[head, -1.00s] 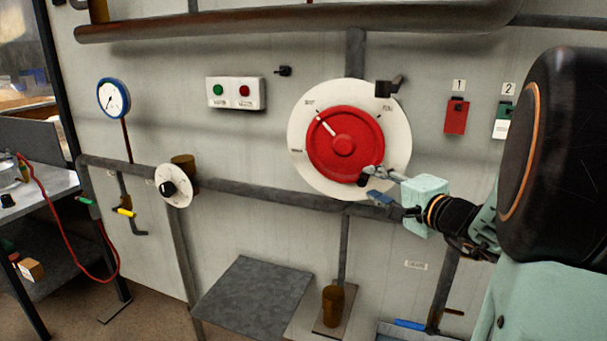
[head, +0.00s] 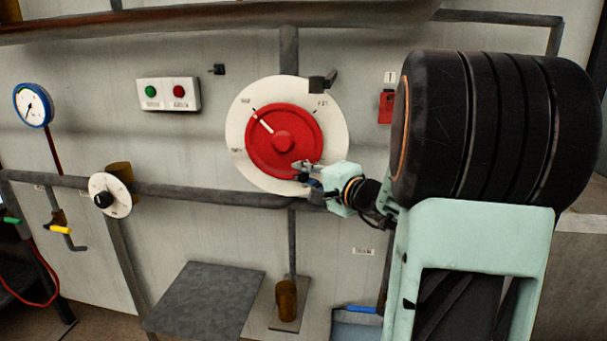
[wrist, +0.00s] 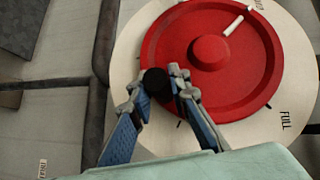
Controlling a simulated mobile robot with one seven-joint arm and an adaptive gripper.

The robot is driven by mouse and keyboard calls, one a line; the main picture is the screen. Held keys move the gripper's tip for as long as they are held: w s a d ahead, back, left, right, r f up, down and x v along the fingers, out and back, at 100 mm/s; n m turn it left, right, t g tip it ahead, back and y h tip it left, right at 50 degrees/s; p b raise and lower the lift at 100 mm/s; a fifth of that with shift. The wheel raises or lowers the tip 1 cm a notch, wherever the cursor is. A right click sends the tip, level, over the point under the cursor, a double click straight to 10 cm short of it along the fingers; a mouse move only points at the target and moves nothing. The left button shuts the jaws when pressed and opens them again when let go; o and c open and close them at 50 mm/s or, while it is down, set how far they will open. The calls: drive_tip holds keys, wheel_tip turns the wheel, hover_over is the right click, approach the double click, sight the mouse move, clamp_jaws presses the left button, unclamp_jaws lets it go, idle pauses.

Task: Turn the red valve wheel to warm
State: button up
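The red valve wheel (head: 262,152) sits on a round white dial plate (head: 238,105) on the wall. Its white pointer mark (head: 262,121) points up and left, at a label too small to read surely. FULL stands at the plate's upper right; another label at the left is blurred. My gripper (head: 303,172) is at the wheel's lower right edge. In the wrist view, its two fingers (wrist: 157,85) lie on either side of a black knob (wrist: 154,80) near the rim of the wheel (wrist: 175,40) and appear to touch it. The knob is mostly hidden in the head view.
A dark block (head: 318,84) sits at the plate's upper right edge. A grey pipe (head: 190,191) runs below the wheel. A button box (head: 168,94), a small dial (head: 118,194) and a gauge (head: 33,105) are to the left. A grey plate (head: 205,300) is below.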

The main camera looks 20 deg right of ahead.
sight(308, 146)
drive_tip(key=shift+r, duration=0.1)
clamp_jaws()
drive_tip(key=r, duration=0.1)
drive_tip(key=d+r+n+g+h+p, duration=0.1)
drive_tip(key=s+n+g, duration=0.1)
drive_tip(key=shift+d+r+p, duration=0.25)
drive_tip(key=shift+r+p, duration=0.05)
drive_tip(key=shift+r, duration=0.1)
drive_tip(key=r+g+p, duration=0.1)
drive_tip(key=n+g+h+p, duration=0.1)
drive_tip(key=shift+s+d+r+n+p, duration=0.1)
drive_tip(key=shift+d+r+n+p, duration=0.2)
drive_tip(key=shift+r+p, duration=0.1)
drive_tip(key=r+n+g+h+p, duration=0.1)
drive_tip(key=p, duration=0.2)
drive_tip(key=shift+r+h, duration=0.4)
drive_tip(key=shift+s+d+r+p, duration=0.1)
drive_tip(key=shift+r+p, duration=0.25)
drive_tip(key=shift+p, duration=0.15)
drive_tip(key=shift+r, duration=0.65)
